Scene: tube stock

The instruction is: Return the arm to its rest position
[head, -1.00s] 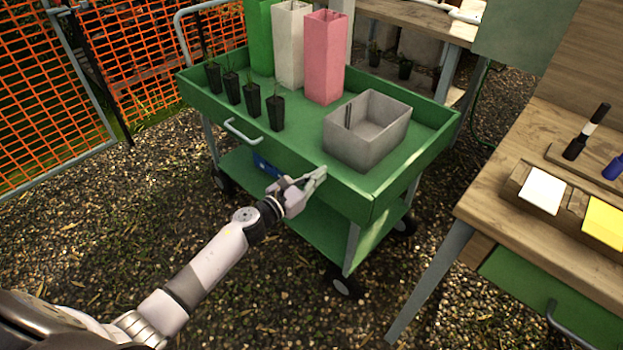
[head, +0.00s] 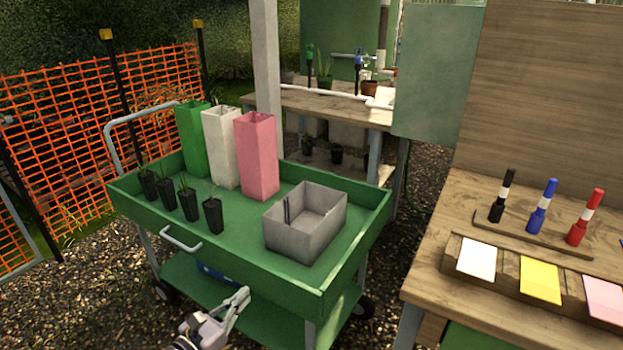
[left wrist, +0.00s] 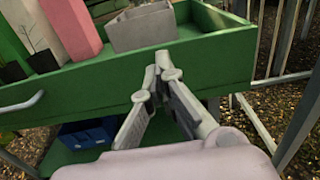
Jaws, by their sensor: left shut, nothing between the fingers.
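My left gripper (head: 236,301) is at the bottom of the head view, in front of the near side of the green cart (head: 262,279). It is shut with nothing held. In the left wrist view the gripper's fingers (left wrist: 159,73) meet in front of the cart's green side wall (left wrist: 215,62); I cannot tell whether they touch it. Most of the left arm is below the head view. My right gripper is not in view.
The cart carries a grey box (head: 305,222), green, white and pink tall tubes (head: 258,155) and several black pots (head: 212,215). A wooden bench (head: 440,260) with markers and coloured cards stands right. Orange mesh fence (head: 80,140) stands left. Gravel lies around the cart.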

